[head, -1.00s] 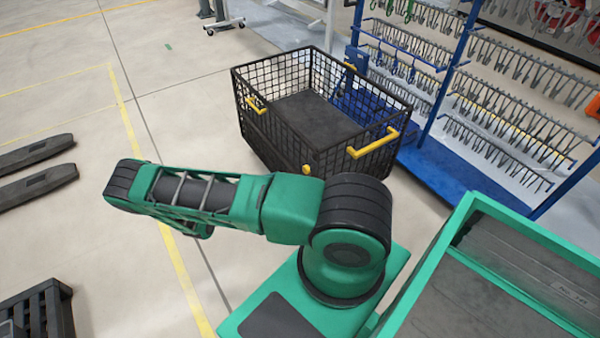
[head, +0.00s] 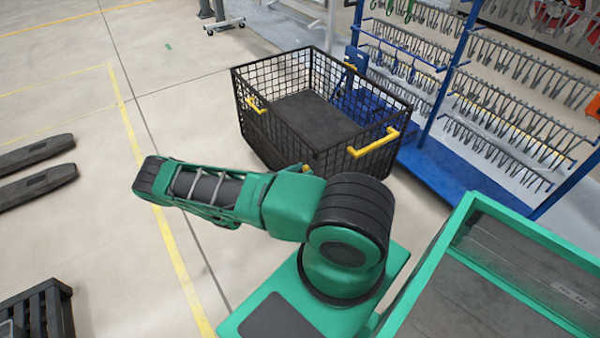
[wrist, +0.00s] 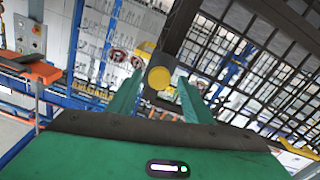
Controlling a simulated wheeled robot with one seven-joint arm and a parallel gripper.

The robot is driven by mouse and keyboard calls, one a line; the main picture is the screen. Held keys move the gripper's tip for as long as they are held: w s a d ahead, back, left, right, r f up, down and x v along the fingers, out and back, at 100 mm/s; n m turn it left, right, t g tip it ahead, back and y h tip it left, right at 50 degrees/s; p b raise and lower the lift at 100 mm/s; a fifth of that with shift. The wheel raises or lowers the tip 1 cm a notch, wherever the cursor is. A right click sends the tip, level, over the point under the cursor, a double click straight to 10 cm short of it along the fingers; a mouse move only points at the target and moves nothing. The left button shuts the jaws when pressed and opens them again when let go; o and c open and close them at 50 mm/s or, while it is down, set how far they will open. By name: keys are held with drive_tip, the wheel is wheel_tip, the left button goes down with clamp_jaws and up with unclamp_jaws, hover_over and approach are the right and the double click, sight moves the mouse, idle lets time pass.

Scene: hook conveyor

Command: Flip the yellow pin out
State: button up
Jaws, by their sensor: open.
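The yellow pin shows in the wrist view as a round yellow end (wrist: 159,78) on a dark corner post of the black wire basket. In the head view only a sliver of yellow shows at the basket's lower front corner, above my arm. My gripper (wrist: 158,92) is open, with its two green fingers apart. The pin's end appears between and beyond the fingertips; I cannot tell whether they touch it. In the head view my gripper is hidden behind my arm.
The black wire basket (head: 262,128) has yellow handles (head: 374,143) and stands beside a blue rack (head: 440,170) with rows of hooks. Dark forks (head: 35,165) lie at the left, and a black pallet-like object (head: 40,310) below them. The floor left of the basket is clear.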

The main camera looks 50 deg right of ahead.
sight(304, 170)
drive_tip(key=shift+d, duration=0.25)
clamp_jaws()
drive_tip(key=shift+v, duration=1.8)
unclamp_jaws()
drive_tip(key=v, duration=1)
drive_tip(key=shift+a, duration=0.4)
drive_tip(key=shift+w, duration=0.15)
